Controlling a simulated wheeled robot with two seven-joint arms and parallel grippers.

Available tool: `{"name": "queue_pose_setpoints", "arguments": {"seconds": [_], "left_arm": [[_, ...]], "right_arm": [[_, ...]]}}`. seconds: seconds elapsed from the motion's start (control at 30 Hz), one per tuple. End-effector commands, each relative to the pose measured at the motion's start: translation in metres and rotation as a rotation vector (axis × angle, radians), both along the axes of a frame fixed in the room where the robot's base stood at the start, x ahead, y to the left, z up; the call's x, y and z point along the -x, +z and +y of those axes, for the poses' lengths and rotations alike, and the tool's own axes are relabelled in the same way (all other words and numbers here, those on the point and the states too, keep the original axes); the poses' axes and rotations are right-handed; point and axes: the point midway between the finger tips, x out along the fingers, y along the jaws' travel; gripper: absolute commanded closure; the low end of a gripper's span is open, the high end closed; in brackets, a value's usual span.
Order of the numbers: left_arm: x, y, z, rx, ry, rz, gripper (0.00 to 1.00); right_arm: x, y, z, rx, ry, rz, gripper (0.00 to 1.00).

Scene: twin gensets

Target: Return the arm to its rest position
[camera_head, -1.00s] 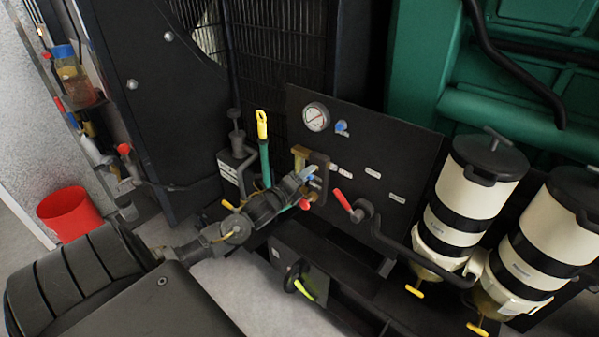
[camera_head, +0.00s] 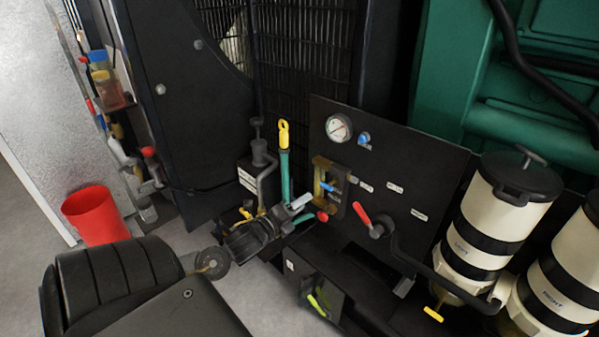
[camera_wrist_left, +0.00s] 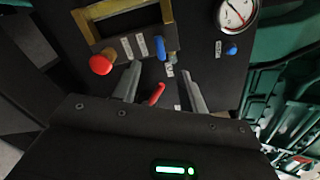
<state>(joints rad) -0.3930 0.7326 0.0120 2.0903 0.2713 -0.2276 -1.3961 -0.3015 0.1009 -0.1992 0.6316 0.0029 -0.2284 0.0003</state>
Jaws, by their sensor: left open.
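My left arm comes in from the lower left of the head view. Its gripper (camera_head: 302,208) is open and empty, just in front of the lower left part of the black panel (camera_head: 425,180). In the left wrist view the two grey fingers (camera_wrist_left: 160,85) stand apart with nothing between their tips. Beyond them are a red lever (camera_wrist_left: 155,94) and a blue lever (camera_wrist_left: 160,47). The red lever also shows in the head view (camera_head: 362,214), right of the gripper. My right gripper is not in view.
A pressure gauge (camera_head: 339,128) tops the panel. A yellow-topped green handle (camera_head: 284,150) stands close behind the gripper. Two cream-and-black filter canisters (camera_head: 497,215) (camera_head: 562,272) stand right. A red bin (camera_head: 97,215) stands on the floor at left, with bare floor near it.

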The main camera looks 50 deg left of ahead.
Motion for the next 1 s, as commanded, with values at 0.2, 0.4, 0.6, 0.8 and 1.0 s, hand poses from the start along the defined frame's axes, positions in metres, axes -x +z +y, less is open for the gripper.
{"name": "queue_pose_setpoints", "arguments": {"seconds": [0.2,0.4,0.6,0.8,1.0], "left_arm": [[0.000,0.000,0.000,0.000,-0.001,0.000,0.57],[0.000,0.000,0.000,0.035,-0.001,0.000,0.57],[0.001,-0.058,0.028,0.359,0.068,0.104,0.57],[0.041,-0.210,0.072,0.735,0.322,0.313,0.57],[0.122,-0.352,0.077,1.037,0.614,0.481,0.57]], "right_arm": [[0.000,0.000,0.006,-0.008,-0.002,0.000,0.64],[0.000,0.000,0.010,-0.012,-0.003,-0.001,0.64],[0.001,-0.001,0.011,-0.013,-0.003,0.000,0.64],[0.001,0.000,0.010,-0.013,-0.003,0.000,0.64],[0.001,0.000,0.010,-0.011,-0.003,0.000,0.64]]}}
